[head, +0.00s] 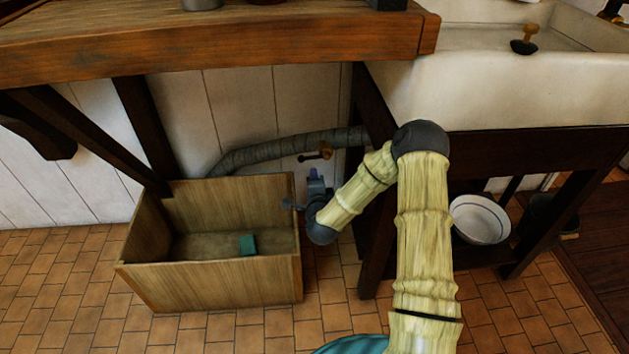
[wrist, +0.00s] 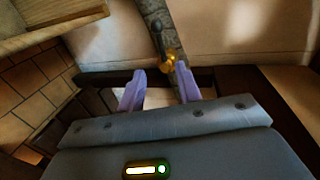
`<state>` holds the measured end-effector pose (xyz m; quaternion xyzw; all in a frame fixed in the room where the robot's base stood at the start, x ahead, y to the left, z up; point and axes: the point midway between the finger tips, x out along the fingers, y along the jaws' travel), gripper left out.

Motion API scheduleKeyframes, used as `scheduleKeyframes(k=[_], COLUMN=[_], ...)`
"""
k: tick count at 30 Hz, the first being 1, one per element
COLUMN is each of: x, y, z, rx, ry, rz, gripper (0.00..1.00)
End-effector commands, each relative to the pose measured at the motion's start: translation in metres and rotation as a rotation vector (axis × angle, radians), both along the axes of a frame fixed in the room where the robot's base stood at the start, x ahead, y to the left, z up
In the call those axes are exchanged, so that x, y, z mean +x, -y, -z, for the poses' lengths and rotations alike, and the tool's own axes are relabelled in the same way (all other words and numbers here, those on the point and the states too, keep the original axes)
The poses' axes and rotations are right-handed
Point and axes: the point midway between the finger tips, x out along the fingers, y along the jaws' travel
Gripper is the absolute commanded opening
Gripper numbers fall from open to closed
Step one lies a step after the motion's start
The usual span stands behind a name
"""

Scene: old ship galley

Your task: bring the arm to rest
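My gripper (head: 315,176) hangs at the end of my bent arm, between the wooden crate (head: 220,282) and the dark sink stand. In the wrist view my gripper (wrist: 159,84) has its two purple fingers apart, with nothing held between them. A grey pipe (head: 290,147) with a brass valve (head: 318,152) runs along the wall behind the gripper. The brass valve also shows in the wrist view (wrist: 168,62), just beyond the fingertips; I cannot tell the exact gap.
A small green block (head: 247,245) lies inside the open crate. A thick wooden counter (head: 210,48) hangs above, and a white sink (head: 500,90) stands at the right. A white bowl (head: 480,220) sits under the sink. Tiled floor (head: 50,290) is clear at the left.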

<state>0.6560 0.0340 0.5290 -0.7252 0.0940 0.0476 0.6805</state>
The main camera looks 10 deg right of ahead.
Motion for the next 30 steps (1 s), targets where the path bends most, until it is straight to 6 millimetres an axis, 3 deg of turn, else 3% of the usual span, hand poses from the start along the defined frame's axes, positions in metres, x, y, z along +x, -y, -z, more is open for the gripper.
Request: scheduleKeyframes(k=[6, 22, 30], x=[-0.014, -0.014, -0.028], y=[-0.001, -0.003, -0.022], z=[-0.003, -0.005, -0.027], rx=[0.000, -0.014, -0.250], ry=[0.001, -0.007, -0.149], rz=[0.000, -0.014, -0.225], gripper=[0.34, 0.34, 0.34])
